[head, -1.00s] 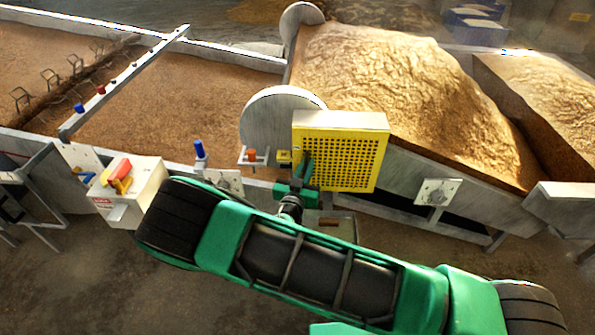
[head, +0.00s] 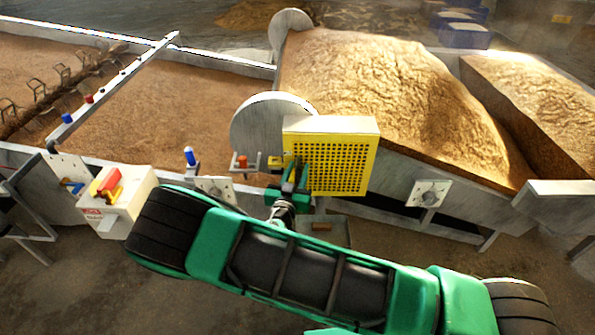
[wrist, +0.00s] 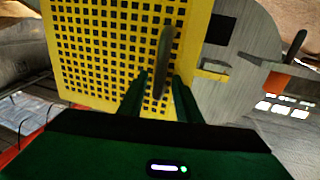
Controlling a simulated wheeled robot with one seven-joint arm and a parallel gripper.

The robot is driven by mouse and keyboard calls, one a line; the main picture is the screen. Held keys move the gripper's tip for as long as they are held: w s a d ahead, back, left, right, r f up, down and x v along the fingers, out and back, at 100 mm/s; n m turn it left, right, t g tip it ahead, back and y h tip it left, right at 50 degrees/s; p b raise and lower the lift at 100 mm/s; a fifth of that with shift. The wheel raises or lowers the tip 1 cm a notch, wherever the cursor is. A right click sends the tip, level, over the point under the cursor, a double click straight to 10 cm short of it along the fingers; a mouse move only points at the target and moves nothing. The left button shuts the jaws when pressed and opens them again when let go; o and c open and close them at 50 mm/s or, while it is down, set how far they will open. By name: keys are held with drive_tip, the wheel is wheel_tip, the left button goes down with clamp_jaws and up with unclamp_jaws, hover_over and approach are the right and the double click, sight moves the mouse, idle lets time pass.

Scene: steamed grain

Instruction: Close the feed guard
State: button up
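The feed guard (head: 345,160) is a yellow perforated box with a pale top, beside a grey disc (head: 262,125) at the trough's near side. In the wrist view its yellow mesh face (wrist: 100,50) fills the upper left. A dark upright handle (wrist: 164,55) stands out in front of that face. My gripper (head: 296,175) is at the guard's left part in the head view. In the wrist view my gripper (wrist: 159,85) has its two green fingers apart, with the handle between them. The handle lies nearer the right finger; I cannot tell whether they touch.
A white control box (head: 118,200) with a red and yellow switch stands at the left. A blue-topped knob (head: 190,156) and an orange knob (head: 242,161) sit on the near edge. Grain (head: 390,95) is heaped behind the guard. Floor in front is partly covered by my arm.

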drive_tip(key=v, duration=1)
drive_tip(key=shift+s, duration=0.3)
drive_tip(key=s+d+r+m+g+h, duration=0.1)
drive_tip(key=d+r+m+g, duration=0.3)
drive_tip(key=d, duration=0.6)
drive_tip(key=s+d+r+g+h, duration=0.1)
drive_tip(key=s+d+g+h, duration=0.1)
drive_tip(key=d+g, duration=0.6)
drive_tip(key=s+d+r+m+g+h, duration=0.1)
drive_tip(key=d+r+m+g, duration=0.15)
drive_tip(key=d, duration=0.95)
drive_tip(key=s+d+r+g+y, duration=0.5)
drive_tip(key=s+d, duration=0.3)
drive_tip(key=s, duration=0.5)
drive_tip(key=s+r+n+t+y, duration=0.2)
drive_tip(key=s+r+n+y, duration=0.2)
drive_tip(key=s+r, duration=0.4)
drive_tip(key=s+a+y, duration=0.1)
drive_tip(key=s, duration=0.4)
drive_tip(key=shift+s, duration=0.25)
